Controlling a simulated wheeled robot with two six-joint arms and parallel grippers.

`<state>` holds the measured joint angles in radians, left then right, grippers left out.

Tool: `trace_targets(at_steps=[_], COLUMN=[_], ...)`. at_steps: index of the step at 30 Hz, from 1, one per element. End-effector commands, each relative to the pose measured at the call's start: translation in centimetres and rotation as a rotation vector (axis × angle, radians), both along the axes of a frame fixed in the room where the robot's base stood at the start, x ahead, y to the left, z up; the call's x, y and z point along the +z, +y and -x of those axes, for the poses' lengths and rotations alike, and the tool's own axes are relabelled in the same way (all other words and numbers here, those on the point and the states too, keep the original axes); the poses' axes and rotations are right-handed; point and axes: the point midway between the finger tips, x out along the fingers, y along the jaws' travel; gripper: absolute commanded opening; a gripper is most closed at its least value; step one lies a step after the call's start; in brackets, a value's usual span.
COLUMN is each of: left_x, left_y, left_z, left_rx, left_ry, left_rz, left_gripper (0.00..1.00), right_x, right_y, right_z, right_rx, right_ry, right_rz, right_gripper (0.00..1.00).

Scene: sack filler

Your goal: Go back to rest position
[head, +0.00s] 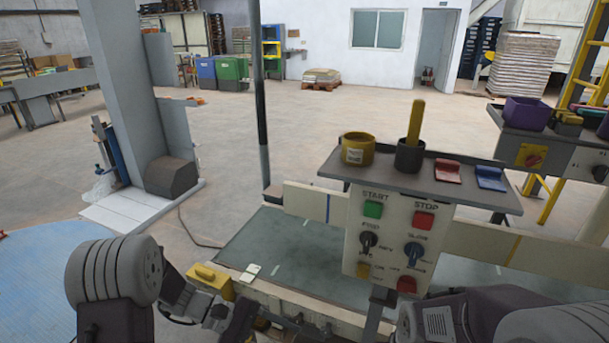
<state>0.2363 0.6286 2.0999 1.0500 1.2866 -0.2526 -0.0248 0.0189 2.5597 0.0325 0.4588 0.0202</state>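My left arm comes in at the lower left, and my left gripper (228,318) shows as dark parts low in the picture, beside the near edge of the conveyor. Its fingertips are not clear, so I cannot tell whether it is open or shut. I see nothing clearly held in it. My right arm shows at the lower right, below the control panel (392,240). My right gripper is not visible. The panel has a green START button (373,209), a red STOP button (423,220) and several knobs.
A shelf (480,193) above the panel holds a yellow roll (357,149), a dark cup (409,156) with a yellow stick, and red (447,171) and blue (490,178) items. The conveyor (310,245) runs behind. A grey column (125,90) stands left; open floor lies beyond.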

Motion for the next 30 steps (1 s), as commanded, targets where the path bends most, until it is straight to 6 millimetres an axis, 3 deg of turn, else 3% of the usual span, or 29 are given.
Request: trace_targets(at_steps=[1,4,8,12,15,19,30], left_x=[5.7,8.7,10.3,7.5,6.6,6.7,6.7], left_y=[-0.5,0.8,5.1,10.5,12.5,13.0,13.0], left_z=[2.6,6.8,9.4,9.2,8.1,6.2,6.2], left_rx=[-0.115,-0.315,-0.513,-0.628,-0.669,-0.635,-0.626], left_ry=[-0.059,-0.183,-0.381,-0.529,-0.600,-0.659,-0.654], left_rz=[-0.108,-0.333,-0.628,-0.869,-0.960,-1.007,-1.007], left_gripper=[0.55,0.55,0.55,0.55,0.55,0.55,0.55], right_x=[5.1,8.6,11.5,10.4,10.4,10.4,10.4], right_y=[0.0,0.0,0.0,0.0,0.0,0.0,0.0], right_z=[0.0,0.0,0.0,0.0,0.0,0.0,0.0], right_rx=[0.000,0.000,0.000,0.000,0.000,0.000,0.000], right_ry=[0.000,0.000,0.000,0.001,0.001,0.001,0.000], right_rz=[0.000,0.000,0.000,0.000,0.000,0.000,0.000], right_gripper=[0.69,0.69,0.69,0.69,0.69,0.69,0.69])
